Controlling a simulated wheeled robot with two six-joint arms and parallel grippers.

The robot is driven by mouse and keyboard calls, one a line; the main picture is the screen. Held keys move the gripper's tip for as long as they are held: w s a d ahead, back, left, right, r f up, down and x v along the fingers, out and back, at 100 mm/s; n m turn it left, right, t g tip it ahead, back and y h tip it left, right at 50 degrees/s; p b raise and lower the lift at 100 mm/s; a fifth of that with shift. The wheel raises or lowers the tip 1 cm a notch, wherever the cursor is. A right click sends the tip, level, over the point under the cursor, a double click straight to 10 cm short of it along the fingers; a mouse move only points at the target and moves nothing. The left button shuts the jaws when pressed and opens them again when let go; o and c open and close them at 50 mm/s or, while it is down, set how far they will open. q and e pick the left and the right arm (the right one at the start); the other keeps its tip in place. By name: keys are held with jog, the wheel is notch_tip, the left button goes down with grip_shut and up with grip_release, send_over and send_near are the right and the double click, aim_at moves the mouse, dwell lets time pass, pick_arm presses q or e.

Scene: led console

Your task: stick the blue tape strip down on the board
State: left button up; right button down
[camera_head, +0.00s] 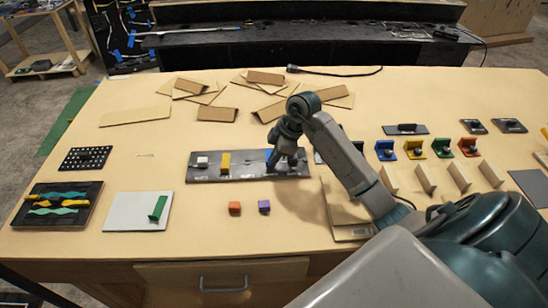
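A black tray (37,222) at the left holds several wavy strips. The rearmost strip (62,195) looks blue-green, with yellow and green ones in front; none is clearly blue. A white board (122,212) lies right of the tray, with a green piece (158,208) at its right side. My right gripper (283,163) points down at the right part of a dark panel (246,172), beside a blue piece (268,155) it partly hides. Whether its fingers are open or hold anything cannot be told. My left gripper is out of view.
The panel also carries a white block (202,162) and a yellow block (224,163). Orange (234,207) and purple (264,206) cubes lie in front. A perforated black plate (85,158) is behind the tray. Cardboard pieces lie at the back; coloured brackets stand at the right.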

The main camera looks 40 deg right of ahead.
jog(key=shift+f+b, duration=0.3)
jog(key=shift+f, duration=0.45)
dwell(1.0)
jog(key=c, duration=1.6)
grip_release()
jog(key=shift+o, duration=0.2)
jog(key=shift+r, duration=0.1)
